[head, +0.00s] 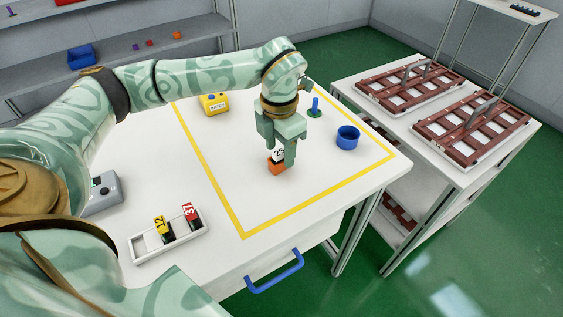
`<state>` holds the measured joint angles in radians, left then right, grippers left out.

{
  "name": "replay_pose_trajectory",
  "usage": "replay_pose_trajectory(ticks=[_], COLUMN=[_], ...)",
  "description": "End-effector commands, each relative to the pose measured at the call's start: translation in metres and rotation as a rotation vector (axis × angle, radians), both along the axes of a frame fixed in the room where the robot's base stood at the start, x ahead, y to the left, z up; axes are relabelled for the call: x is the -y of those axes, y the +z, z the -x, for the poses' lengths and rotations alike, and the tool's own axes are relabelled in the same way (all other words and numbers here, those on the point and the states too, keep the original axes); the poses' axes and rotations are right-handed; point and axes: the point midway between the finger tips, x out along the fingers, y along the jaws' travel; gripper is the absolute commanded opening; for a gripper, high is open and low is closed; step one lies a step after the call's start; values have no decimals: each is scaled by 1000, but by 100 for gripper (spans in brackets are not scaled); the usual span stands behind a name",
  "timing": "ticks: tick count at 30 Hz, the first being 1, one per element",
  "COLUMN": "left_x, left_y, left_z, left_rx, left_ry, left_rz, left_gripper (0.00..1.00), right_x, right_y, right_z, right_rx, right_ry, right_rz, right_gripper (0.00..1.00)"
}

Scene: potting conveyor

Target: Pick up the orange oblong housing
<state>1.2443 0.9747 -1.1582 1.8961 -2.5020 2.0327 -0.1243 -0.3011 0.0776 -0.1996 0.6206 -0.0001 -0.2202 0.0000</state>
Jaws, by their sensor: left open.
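The orange oblong housing (277,169) stands on the white table inside the yellow outline, with a dark spot on its near side. A white piece with a dark number sits at its top, partly covered by my fingers. My left gripper (281,151) points down at the housing from above, its jaws open. One finger hangs at the housing's right side; whether it touches cannot be told. My right gripper is out of view.
A white tray (190,240) at the front holds yellow-labelled and red-labelled dark pieces; its left slot is empty. A blue cup (347,137), a blue peg on a green base (315,107) and a yellow box (213,104) stand around the gripper. The table's front middle is clear.

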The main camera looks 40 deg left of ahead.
Motion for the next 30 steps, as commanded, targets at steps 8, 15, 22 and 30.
replay_pose_trajectory(ticks=[8,15,22,30], left_x=[0,0,0,0], left_y=[-22,-22,-22,-10], left_z=[0,0,0,0], left_rx=[0,0,-1,3], left_ry=[0,-1,-1,0], left_rz=[0,0,0,-1], left_gripper=[51,4,3,3], right_x=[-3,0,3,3], right_y=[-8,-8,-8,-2], right_z=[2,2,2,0], right_rx=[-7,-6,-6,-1], right_ry=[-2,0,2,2], right_rz=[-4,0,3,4], right_gripper=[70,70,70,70])
